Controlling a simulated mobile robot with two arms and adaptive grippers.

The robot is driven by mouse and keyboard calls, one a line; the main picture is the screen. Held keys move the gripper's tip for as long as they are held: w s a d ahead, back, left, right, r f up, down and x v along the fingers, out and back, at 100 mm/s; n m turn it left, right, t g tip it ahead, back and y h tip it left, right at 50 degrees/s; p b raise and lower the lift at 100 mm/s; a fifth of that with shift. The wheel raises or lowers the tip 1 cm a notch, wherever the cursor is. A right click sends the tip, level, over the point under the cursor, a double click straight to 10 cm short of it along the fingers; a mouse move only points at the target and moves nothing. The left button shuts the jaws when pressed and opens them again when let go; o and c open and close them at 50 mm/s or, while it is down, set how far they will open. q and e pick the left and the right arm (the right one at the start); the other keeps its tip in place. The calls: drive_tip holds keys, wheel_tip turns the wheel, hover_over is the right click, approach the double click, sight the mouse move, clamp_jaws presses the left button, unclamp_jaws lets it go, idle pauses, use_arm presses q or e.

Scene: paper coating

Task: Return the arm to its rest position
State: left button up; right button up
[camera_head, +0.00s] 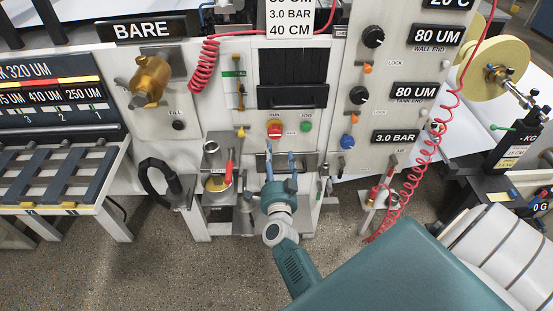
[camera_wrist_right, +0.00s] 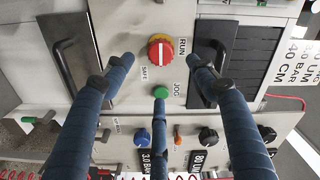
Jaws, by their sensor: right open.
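My right gripper (camera_head: 280,154) is in front of the white machine panel, its blue fingers pointing up toward it, spread and empty. In the right wrist view the fingers (camera_wrist_right: 159,68) are apart with nothing between them. The red RUN/SAFE knob (camera_head: 274,129) is just beyond the fingertips in the head view; it also shows in the wrist view (camera_wrist_right: 160,48). The green JOG button (camera_head: 306,127) is to its right; in the wrist view one fingertip partly overlaps it. I cannot tell the exact gap to the panel. My left gripper is not in view.
A bar handle runs behind the fingers. A shelf with a metal cup (camera_head: 217,184) is left of the gripper. A red coiled hose (camera_head: 423,158) hangs at the right. A brass valve (camera_head: 151,80) protrudes at the left. Open floor (camera_head: 190,270) lies at the lower left.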

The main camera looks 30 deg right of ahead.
idle(0.5)
drive_tip(key=s+a+f+n+g+y+b, duration=0.1)
drive_tip(key=s+a+f+n+g+y, duration=0.25)
drive_tip(key=f, duration=0.65)
drive_tip(key=s+a+f+n+y, duration=0.2)
drive_tip(key=s+a+f+n, duration=0.4)
drive_tip(key=f, duration=0.5)
drive_tip(key=s+a+f+n+g+y+b, duration=0.1)
drive_tip(key=s+a+f+n+y, duration=0.25)
drive_tip(key=a+f, duration=0.45)
drive_tip(key=s+f+n+g+y, duration=0.1)
drive_tip(key=s+f+n+g, duration=0.35)
drive_tip(key=s+f, duration=1.05)
drive_tip(key=s+d+f+n+g, duration=0.1)
drive_tip(key=s+d+f+g, duration=0.1)
drive_tip(key=s, duration=0.9)
drive_tip(key=s+d+f+n+g+b, duration=0.1)
drive_tip(key=s+d+f+n+g, duration=0.1)
drive_tip(key=s, duration=0.9)
wheel_tip(320, 180, down, 2)
drive_tip(key=shift+s+g+h, duration=0.4)
drive_tip(key=shift+g, duration=0.3)
drive_tip(key=shift+d+n, duration=0.1)
drive_tip(key=shift+n, duration=0.15)
